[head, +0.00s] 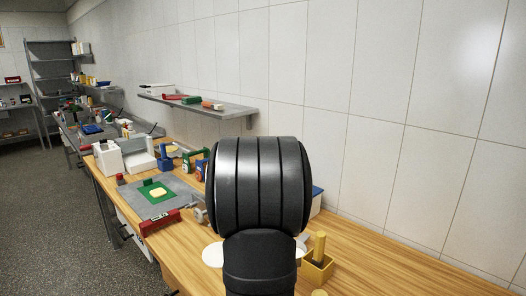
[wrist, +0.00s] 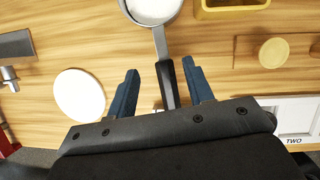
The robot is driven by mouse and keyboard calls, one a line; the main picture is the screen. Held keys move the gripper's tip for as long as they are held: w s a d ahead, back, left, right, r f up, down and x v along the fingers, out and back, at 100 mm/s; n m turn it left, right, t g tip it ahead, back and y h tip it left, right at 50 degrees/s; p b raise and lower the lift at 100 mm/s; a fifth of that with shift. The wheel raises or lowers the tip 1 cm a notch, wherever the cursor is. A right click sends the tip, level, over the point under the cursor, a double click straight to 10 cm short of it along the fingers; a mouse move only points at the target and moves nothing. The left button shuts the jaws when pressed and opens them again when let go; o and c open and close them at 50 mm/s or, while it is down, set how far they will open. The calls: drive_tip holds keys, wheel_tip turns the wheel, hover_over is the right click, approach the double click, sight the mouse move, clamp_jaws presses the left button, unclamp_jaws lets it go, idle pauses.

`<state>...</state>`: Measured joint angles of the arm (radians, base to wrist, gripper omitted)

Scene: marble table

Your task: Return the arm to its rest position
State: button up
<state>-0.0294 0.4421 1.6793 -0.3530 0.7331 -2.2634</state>
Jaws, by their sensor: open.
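My gripper (wrist: 160,67) shows in the wrist view with its two dark blue fingers spread apart, open and holding nothing. A small pan or ladle with a grey rim and pale inside (wrist: 152,10) lies beyond the fingertips. Its black handle (wrist: 168,85) runs down between the fingers in the picture; I cannot tell how far below them it lies. In the head view my black arm link fills the middle, and my gripper is hidden there.
A white disc (wrist: 79,95) lies left of the fingers. A yellow box (wrist: 232,12), a wooden board with a round yellow piece (wrist: 273,52) and a white tray marked TWO (wrist: 296,118) are right. A grey mat (head: 180,187), red holder (head: 160,222) and wall shelf (head: 215,108) show in the head view.

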drive_tip(key=x, duration=0.9)
drive_tip(key=shift+s+f, duration=0.15)
drive_tip(key=shift+f, duration=0.05)
drive_tip(key=shift+r, duration=1.5)
drive_tip(key=shift+f, duration=0.1)
